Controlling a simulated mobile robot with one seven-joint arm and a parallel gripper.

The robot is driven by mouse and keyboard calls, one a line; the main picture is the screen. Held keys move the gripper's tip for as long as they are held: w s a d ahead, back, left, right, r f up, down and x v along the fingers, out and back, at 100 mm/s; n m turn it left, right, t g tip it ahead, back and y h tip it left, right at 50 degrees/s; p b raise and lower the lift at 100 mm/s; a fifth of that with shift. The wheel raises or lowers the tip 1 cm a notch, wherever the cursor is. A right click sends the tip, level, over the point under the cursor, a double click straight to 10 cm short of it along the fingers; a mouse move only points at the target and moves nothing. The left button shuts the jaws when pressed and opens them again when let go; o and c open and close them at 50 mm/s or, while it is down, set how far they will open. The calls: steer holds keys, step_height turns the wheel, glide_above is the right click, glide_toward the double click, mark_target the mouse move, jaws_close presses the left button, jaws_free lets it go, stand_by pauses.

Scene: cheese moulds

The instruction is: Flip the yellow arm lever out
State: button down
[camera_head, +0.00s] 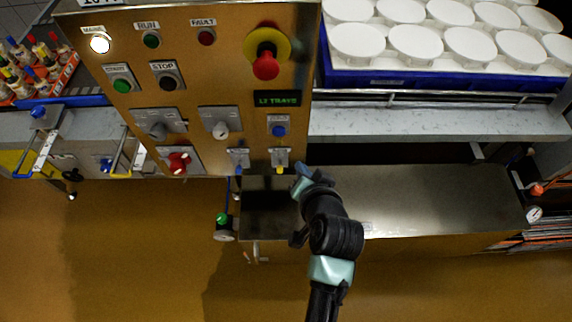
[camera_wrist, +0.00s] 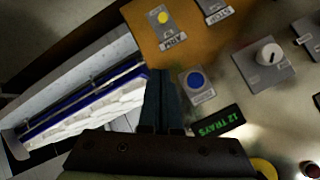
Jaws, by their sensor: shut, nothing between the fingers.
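The yellow lever (camera_head: 279,168) sits on a small pale plate at the lower edge of the orange control panel. In the wrist view its yellow end (camera_wrist: 163,17) shows as a round tip on a labelled plate near the top. My gripper (camera_head: 299,180) is just right of and slightly below the lever in the head view. In the wrist view my gripper (camera_wrist: 160,73) has its two dark fingers together, with nothing between them. The fingertips point toward the lever's plate, with a visible gap in that view. I cannot tell the depth between them.
A blue button (camera_head: 278,131) is above the lever, and a similar small plate (camera_head: 238,158) is to its left. A red rotary knob (camera_head: 179,162) and a red emergency stop (camera_head: 266,66) are on the panel. A steel surface (camera_head: 430,200) extends right, below a blue tray (camera_head: 400,78).

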glide_above(280, 167)
steer(key=d, duration=0.4)
step_height(280, 167, down, 5)
steer(key=shift+s+a+f, duration=0.1)
steer(key=shift+a, duration=0.05)
steer(key=shift+s+a+f+p, duration=0.25)
steer(key=shift+a+f+p, duration=0.1)
steer(key=shift+f, duration=0.1)
steer(key=shift+s+a+f+p, duration=0.2)
steer(key=shift+a+f+p, duration=0.15)
steer(key=shift+f, duration=0.1)
steer(key=shift+s+a+f, duration=0.25)
steer(key=shift+a+f, duration=0.15)
steer(key=shift+f, duration=0.25)
steer(key=shift+s+f+t+b, duration=0.4)
steer(key=shift+t+b, duration=0.3)
steer(key=shift+b, duration=1.15)
